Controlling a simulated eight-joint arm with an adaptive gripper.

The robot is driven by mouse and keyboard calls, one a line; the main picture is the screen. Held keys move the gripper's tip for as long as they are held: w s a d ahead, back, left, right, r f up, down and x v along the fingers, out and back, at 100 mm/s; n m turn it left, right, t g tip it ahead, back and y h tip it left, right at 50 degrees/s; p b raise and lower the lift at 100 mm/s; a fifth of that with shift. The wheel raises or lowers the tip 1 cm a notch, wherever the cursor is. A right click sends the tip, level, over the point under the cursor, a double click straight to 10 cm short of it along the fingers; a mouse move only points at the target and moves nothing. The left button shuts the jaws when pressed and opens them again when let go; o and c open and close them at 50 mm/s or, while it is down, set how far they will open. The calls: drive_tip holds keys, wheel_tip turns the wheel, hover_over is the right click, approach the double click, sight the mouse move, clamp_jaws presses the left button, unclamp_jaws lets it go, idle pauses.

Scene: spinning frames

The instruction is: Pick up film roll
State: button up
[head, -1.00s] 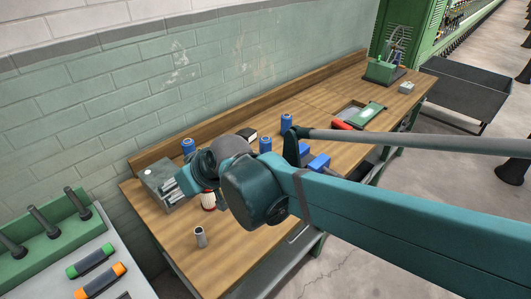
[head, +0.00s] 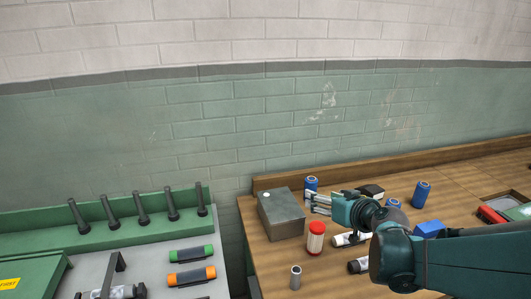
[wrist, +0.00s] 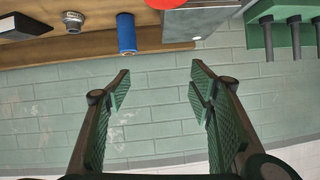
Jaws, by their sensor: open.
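I cannot tell for sure which item is the film roll. Two black-and-white cylinders lie on the wooden bench in the head view, one (head: 346,239) below my gripper and one (head: 357,266) nearer the front, partly behind my arm. A small grey canister (head: 295,278) stands upright near the front edge. My gripper (head: 309,201) points left above the bench, near the grey metal box (head: 282,213). In the wrist view my gripper (wrist: 160,78) is open, with nothing between the fingers but the wall behind.
A red-capped jar (head: 315,238) stands below my gripper. A blue cylinder (head: 311,184) stands behind it and also shows in the wrist view (wrist: 126,34). A black box (head: 371,191) and more blue cylinders (head: 422,194) are to the right. A green machine (head: 140,231) stands left.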

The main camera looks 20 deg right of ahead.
drive_tip(key=w+d+f+m+t+h+b, duration=0.1)
drive_tip(key=d+f+m+t+h+b, duration=0.25)
drive_tip(key=d, duration=1.25)
drive_tip(key=h+b, duration=0.4)
drive_tip(key=h, duration=0.1)
approach(395, 205)
drive_tip(key=shift+m, duration=0.35)
drive_tip(key=x, duration=0.4)
drive_tip(key=shift+d, duration=0.2)
drive_tip(key=shift+y, duration=0.25)
drive_tip(key=shift+p+x, duration=0.8)
drive_tip(key=shift+x, duration=0.5)
drive_tip(key=shift+w+r, duration=0.1)
drive_tip(key=shift+w+d, duration=0.1)
drive_tip(key=shift+w, duration=0.1)
drive_tip(key=shift+x, duration=2.25)
